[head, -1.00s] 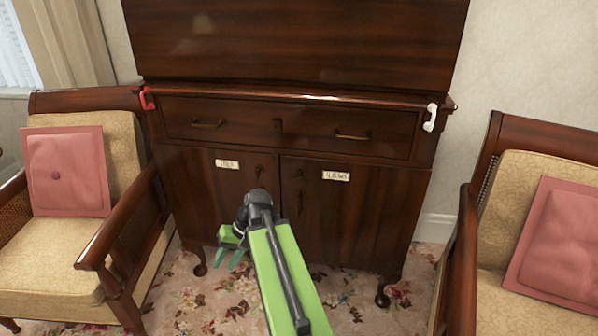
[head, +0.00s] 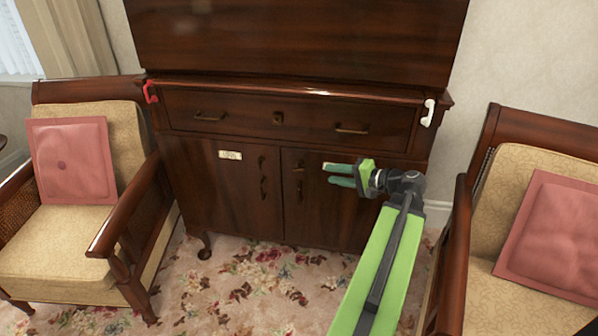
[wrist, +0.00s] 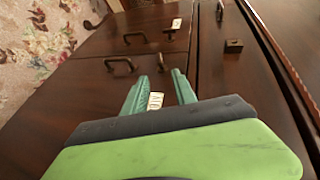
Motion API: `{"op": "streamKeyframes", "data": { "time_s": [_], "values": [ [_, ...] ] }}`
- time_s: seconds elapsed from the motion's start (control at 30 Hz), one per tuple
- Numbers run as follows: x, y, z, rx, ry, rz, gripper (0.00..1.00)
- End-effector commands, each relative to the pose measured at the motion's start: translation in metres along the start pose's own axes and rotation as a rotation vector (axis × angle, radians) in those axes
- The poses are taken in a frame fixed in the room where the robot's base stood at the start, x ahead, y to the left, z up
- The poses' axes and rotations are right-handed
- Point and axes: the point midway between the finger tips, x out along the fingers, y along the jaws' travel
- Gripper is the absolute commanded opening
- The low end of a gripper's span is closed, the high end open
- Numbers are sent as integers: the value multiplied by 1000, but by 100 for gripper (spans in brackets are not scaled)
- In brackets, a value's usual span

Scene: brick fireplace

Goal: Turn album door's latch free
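The album door (head: 315,215) is the right lower door of the dark wooden cabinet; it looks shut. Its small latch (head: 299,167) sits near the inner edge, above the door's handle (head: 300,190). In the wrist view the latch (wrist: 161,62) lies just beyond the fingertips, and the handle (wrist: 122,66) is left of it. My gripper (head: 328,174) is open and empty, to the right of the latch, with its fingers pointing left. In the wrist view its fingers (wrist: 159,77) are apart, with the white label (wrist: 155,101) showing between them. The head view mostly hides that label.
The left door (head: 220,190) has its own label (head: 230,155), latch and handle. A drawer (head: 235,120) runs above both doors. A red hook (head: 150,93) and a white hook (head: 429,113) hang at the cabinet's ends. Armchairs (head: 125,215) (head: 455,250) flank it; carpet lies in front.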

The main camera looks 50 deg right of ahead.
Motion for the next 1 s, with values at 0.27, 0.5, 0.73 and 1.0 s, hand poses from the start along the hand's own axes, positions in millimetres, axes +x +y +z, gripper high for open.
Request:
{"op": "streamKeyframes", "data": {
  "time_s": [0.27, 0.5, 0.73, 1.0],
  "values": [
    [74, 4, 0, -1, -4, 0, 33],
    [124, 3, 0, 0, -3, 0, 33],
    [143, 1, 0, 0, -1, 1, 33],
    [144, 1, 0, 0, 0, 1, 30]
  ]
}}
